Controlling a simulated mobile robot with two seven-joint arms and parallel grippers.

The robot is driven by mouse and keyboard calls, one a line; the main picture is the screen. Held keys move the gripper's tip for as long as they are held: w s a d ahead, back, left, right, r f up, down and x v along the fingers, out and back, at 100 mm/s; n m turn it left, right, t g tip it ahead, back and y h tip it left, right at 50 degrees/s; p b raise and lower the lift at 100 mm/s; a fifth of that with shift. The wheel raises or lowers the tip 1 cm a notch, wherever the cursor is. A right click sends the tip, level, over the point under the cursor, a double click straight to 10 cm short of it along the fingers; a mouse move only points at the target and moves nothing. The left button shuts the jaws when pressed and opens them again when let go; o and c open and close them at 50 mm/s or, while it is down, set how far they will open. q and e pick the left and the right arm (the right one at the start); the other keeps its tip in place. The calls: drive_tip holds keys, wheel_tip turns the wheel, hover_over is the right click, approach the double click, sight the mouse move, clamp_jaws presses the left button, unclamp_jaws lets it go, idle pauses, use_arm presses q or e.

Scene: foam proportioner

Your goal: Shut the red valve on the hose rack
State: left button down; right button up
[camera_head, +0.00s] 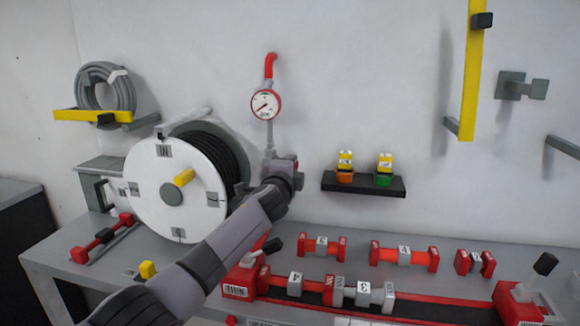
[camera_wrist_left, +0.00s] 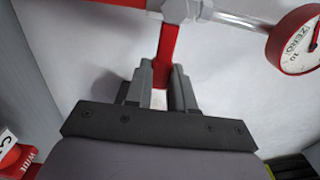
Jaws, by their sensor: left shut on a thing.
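The red valve handle (camera_wrist_left: 166,45) shows in the left wrist view as a flat red bar. It runs from a grey fitting (camera_wrist_left: 176,10) on the pipe down between my fingers, roughly crosswise to the pipe. My left gripper (camera_wrist_left: 166,80) is shut on this handle, with one grey finger on each side. In the head view my left gripper (camera_head: 281,166) is at the wall, under the round gauge (camera_head: 265,104) and its pipe. There the gripper and wrist hide the handle. The gauge also shows in the left wrist view (camera_wrist_left: 296,42). My right gripper is not in view.
A white hose reel (camera_head: 150,205) stands close to the left of my arm. A small dark shelf (camera_head: 362,191) with two yellow-topped items is to the right. Below, the grey bench (camera_head: 100,255) carries several red and grey fittings. The wall around the gauge is mostly bare.

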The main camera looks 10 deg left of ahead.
use_arm(q)
drive_tip(key=c, duration=1)
unclamp_jaws()
drive_tip(key=shift+o, duration=0.2)
drive_tip(key=shift+s, duration=0.15)
drive_tip(key=s+p, duration=0.2)
drive_tip(key=s, duration=0.4)
drive_tip(key=shift+s+a, duration=0.15)
drive_tip(key=shift+s, duration=0.25)
drive_tip(key=shift+s+f, duration=0.15)
